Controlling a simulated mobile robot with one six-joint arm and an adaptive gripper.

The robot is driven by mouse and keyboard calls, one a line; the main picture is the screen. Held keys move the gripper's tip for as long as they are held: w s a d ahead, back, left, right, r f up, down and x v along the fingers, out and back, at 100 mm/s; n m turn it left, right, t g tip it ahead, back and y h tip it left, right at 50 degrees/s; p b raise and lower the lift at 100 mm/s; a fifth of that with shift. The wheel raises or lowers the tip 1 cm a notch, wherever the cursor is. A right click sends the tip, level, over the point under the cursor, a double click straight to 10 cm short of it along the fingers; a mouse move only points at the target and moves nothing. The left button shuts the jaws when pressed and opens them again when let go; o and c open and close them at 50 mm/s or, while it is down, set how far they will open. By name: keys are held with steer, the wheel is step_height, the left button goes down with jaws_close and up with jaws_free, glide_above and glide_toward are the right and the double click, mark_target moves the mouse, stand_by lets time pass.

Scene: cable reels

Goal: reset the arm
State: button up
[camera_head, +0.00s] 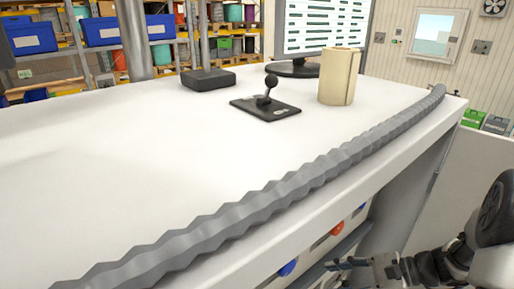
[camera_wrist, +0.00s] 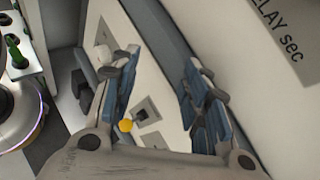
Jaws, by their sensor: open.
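My gripper (camera_head: 365,264) is low at the bottom right of the head view, beside the front of the white counter and below its top. In the wrist view my gripper (camera_wrist: 162,88) shows two blue-padded fingers spread apart with nothing between them. Behind the fingers is a pale panel (camera_wrist: 165,60) with a yellow round knob (camera_wrist: 125,125) and a dark switch plate. My arm comes in from the right edge of the head view.
A white counter (camera_head: 150,150) has a grey corrugated hose (camera_head: 270,198) along its front edge. A joystick (camera_head: 266,103), a tan roll (camera_head: 339,76) and a monitor (camera_head: 318,28) stand on it. Red (camera_head: 337,229) and blue (camera_head: 288,267) knobs are on its front. Shelves stand behind.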

steer(key=s+a+r+n+h, duration=0.3)
steer(key=s+r+n+h, duration=0.3)
steer(key=s+r+n, duration=0.2)
steer(key=s+a+r+n+t+h, duration=0.1)
steer(key=s+a+r+n+h, duration=0.2)
steer(key=s+r+n+h, duration=0.3)
steer(key=s+r+n, duration=0.2)
steer(key=s+n, duration=0.1)
steer(key=s, duration=0.1)
steer(key=shift+a+t, duration=0.3)
stand_by(0.3)
